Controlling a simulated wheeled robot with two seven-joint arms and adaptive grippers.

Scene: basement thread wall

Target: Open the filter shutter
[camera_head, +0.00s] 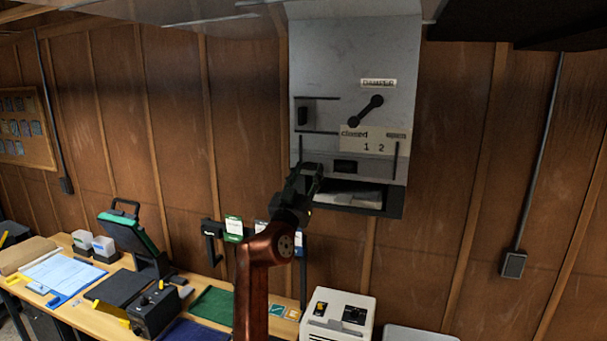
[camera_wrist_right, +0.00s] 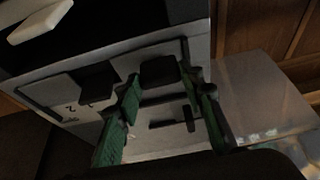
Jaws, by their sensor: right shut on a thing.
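My right gripper (camera_head: 306,181) is at the unit's lower left, above an open slot (camera_head: 352,197). In the right wrist view its green-padded fingers (camera_wrist_right: 168,103) stand either side of a dark handle block (camera_wrist_right: 158,70) on the unit's face, and are shut on it. A second dark block (camera_wrist_right: 98,82) sits beside it. No part is marked as the filter shutter. My left gripper is not in view.
A workbench (camera_head: 190,290) at lower left carries a green-edged tilted device (camera_head: 129,231), a black box (camera_head: 155,309) and papers (camera_head: 60,272). A white machine (camera_head: 338,312) stands below the unit. The wall to the unit's right is largely clear, with a conduit box (camera_head: 513,264).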

